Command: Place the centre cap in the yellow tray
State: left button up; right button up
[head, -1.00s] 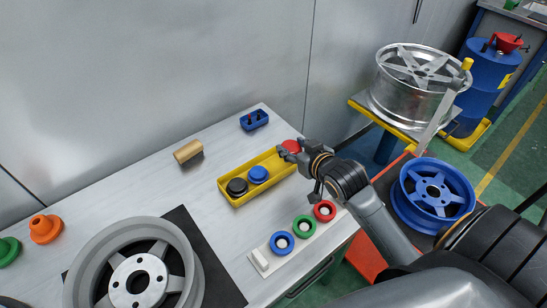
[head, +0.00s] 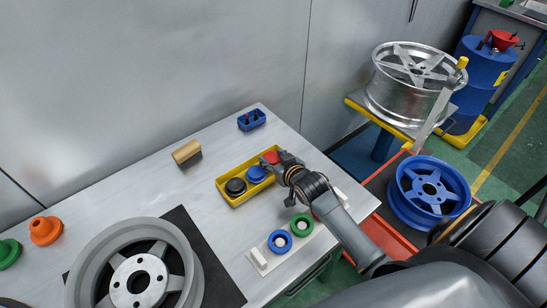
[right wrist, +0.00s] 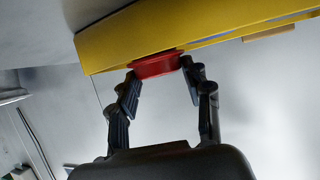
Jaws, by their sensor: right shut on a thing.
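My right gripper (head: 272,160) is shut on a red centre cap (head: 271,156), at the upper right part of the yellow tray (head: 236,203). A blue cap (head: 256,174) and a black cap (head: 236,186) sit in the tray, the blue one close to the held cap. In the right wrist view the red cap (right wrist: 156,65) is between the two fingertips and overlaps the yellow tray's side (right wrist: 110,45). I cannot tell whether the red cap touches the tray floor. My left gripper is not in view.
A white strip (head: 258,258) with blue and green rings lies in front of the tray; my arm hides its right part. A wooden block (head: 186,152) and blue holder (head: 251,120) lie behind. Orange (head: 45,230) and green pieces are at far left.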

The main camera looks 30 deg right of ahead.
jog(key=shift+f, duration=0.1)
jog(key=shift+f, duration=0.55)
jog(key=o, duration=0.9)
jog(key=shift+r, duration=0.15)
jog(key=shift+r, duration=0.35)
jog(key=shift+s+r, duration=0.2)
jog(key=shift+r, duration=0.05)
jog(key=v, duration=1.1)
jog(key=shift+s+a+r, duration=0.1)
jog(key=shift+s, duration=0.15)
